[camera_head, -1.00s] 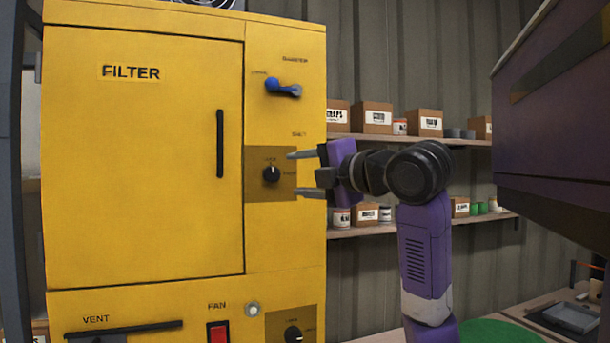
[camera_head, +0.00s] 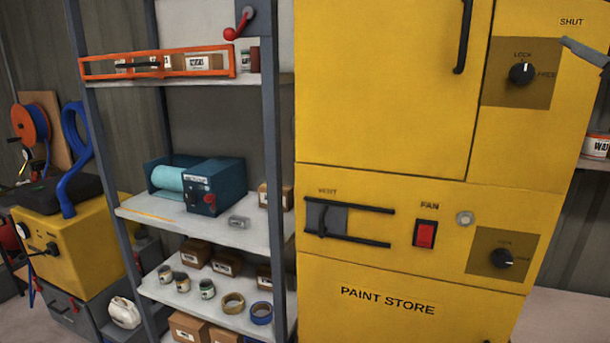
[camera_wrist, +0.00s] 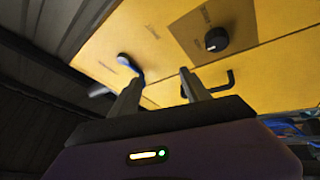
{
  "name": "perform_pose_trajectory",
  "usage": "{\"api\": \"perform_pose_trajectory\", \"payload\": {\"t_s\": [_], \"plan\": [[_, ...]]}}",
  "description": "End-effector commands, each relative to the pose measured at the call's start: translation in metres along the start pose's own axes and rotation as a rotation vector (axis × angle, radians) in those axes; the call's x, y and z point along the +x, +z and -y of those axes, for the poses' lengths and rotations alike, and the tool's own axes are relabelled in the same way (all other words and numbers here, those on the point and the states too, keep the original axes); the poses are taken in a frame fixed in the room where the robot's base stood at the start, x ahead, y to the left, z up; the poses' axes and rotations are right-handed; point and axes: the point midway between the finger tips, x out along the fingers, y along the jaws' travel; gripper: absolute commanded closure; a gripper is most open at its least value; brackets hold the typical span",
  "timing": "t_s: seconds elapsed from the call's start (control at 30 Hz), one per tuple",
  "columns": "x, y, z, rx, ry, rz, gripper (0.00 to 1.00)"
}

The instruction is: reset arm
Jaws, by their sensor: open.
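My gripper (camera_wrist: 160,84) is open in the wrist view, its two grey fingers apart with nothing between them. Past the fingers is the yellow cabinet (camera_wrist: 175,45), with a black lock knob (camera_wrist: 216,39), a blue-ended lever (camera_wrist: 128,64) and a black door handle (camera_wrist: 222,82). The rest of my arm is out of that view. I cannot tell whether the fingers touch the cabinet.
Below the upper door are the vent slider (camera_head: 328,218), a red fan switch (camera_head: 425,234) and a second knob (camera_head: 502,258). A grey shelf unit (camera_head: 135,208) stands left of the cabinet, holding a teal machine (camera_head: 215,186). A yellow machine (camera_head: 70,262) stands further left.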

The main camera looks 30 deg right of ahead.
Motion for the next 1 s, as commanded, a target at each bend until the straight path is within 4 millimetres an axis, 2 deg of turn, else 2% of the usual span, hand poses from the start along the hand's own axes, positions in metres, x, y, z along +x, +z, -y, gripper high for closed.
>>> {"api": "perform_pose_trajectory", "payload": {"t_s": [0.17,0.23,0.47,0.77,1.0], "plan": [[-0.005,0.011,0.027,0.24,0.099,-0.02,0.45],[-0.009,0.015,0.043,0.341,0.132,-0.028,0.45],[-0.033,0.021,0.118,0.658,0.206,-0.042,0.45],[-0.086,0.006,0.228,0.967,0.21,-0.028,0.45],[-0.148,-0.021,0.309,1.143,0.149,0.002,0.45]]}}
